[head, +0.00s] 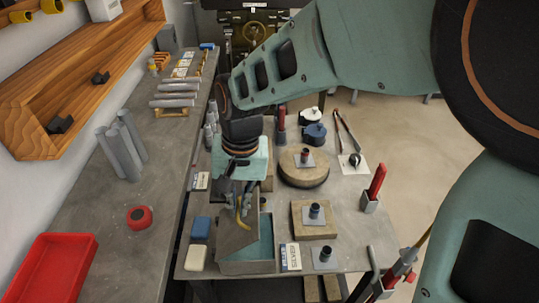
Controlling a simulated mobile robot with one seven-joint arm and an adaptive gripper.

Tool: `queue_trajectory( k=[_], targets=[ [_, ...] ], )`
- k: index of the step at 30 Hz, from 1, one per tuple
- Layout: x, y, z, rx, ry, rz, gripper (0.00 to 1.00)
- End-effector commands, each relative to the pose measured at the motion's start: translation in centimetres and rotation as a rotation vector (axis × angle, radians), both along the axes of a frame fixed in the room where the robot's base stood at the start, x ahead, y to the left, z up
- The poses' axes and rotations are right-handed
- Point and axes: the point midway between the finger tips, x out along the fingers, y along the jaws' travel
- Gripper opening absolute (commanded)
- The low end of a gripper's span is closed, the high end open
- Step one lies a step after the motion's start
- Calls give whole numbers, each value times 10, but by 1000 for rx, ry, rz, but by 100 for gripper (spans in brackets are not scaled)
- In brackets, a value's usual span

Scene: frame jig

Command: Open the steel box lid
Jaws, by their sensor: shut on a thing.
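The steel box (247,267) stands on the near part of the grey work table, and its teal inside shows. Its grey lid (234,238) is tilted up at the left side of the opening. My gripper (239,206) points down at the upper edge of the lid and is shut on a part of it, beside a curved yellow piece (243,219). The exact contact of the fingertips is small and partly hidden by my gripper.
A blue block (201,227) and a cream block (195,257) lie left of the box. A label plate (290,256) and a small post on a base (324,255) stand to its right. A wooden block (314,228) and a round wooden disc (304,175) lie farther right.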

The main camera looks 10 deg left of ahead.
Motion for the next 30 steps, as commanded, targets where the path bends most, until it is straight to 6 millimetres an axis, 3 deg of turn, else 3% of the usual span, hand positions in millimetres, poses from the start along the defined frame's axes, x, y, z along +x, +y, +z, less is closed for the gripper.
queue_trajectory(
  k=[13,21,30],
  targets=[
    [-3,11,6,0,0,5,0],
    [-8,32,14,1,1,6,0],
    [-8,33,14,0,0,4,0]
  ],
)
